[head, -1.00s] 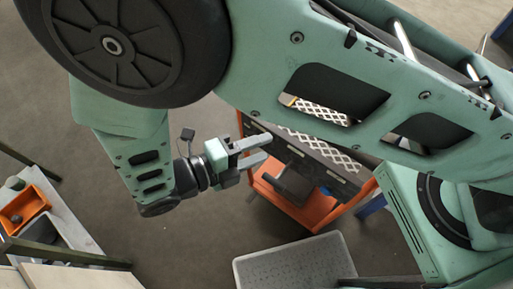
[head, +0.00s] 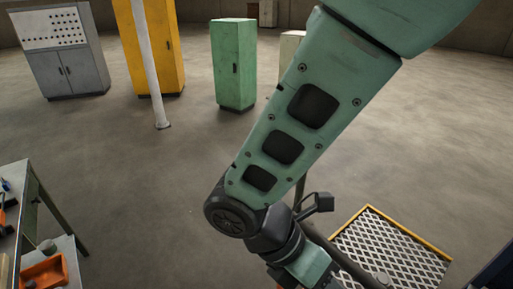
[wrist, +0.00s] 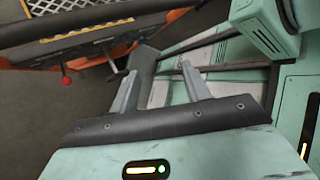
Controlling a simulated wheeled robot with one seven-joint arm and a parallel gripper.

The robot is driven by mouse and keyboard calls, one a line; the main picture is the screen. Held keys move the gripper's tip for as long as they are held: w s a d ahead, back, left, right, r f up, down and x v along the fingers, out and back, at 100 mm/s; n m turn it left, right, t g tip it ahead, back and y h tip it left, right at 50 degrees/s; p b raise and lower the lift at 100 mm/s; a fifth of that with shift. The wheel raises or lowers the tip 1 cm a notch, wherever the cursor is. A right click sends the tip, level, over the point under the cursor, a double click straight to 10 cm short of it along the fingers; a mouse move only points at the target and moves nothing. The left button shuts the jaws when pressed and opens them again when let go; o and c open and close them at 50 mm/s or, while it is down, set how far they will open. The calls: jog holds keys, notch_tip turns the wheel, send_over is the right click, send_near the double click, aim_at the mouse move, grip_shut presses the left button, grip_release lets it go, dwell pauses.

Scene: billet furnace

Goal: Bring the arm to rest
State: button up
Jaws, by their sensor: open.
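In the wrist view my gripper (wrist: 160,90) is open. Its two grey fingers stand well apart with nothing held between them. Behind the fingers are mint-green surfaces, which look like my own body, and dark rods. I cannot tell how far the fingertips are from these. In the head view my arm comes down from the upper right to a dark elbow-like joint, then bends toward the bottom edge. The wrist shows there, and the fingertips are not visible.
A yellow-edged mesh platform (head: 392,250) lies at lower right. A bench (head: 32,205) and an orange bin (head: 43,272) are at left. A grey cabinet (head: 68,75), yellow cabinet (head: 160,50), green cabinet (head: 234,65) and white post (head: 150,75) stand farther back. The floor between is clear.

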jog(key=s+d+r+m+t+y, duration=0.1)
jog(key=r+m+y, duration=0.6)
jog(key=m, duration=1)
jog(key=shift+s+d+r+m+t+y, duration=0.2)
jog(key=shift+s+d+m+t+y, duration=0.15)
jog(key=shift+d+t+y, duration=0.6)
jog(key=shift+d+g+h, duration=0.2)
jog(key=shift+g+h, duration=0.05)
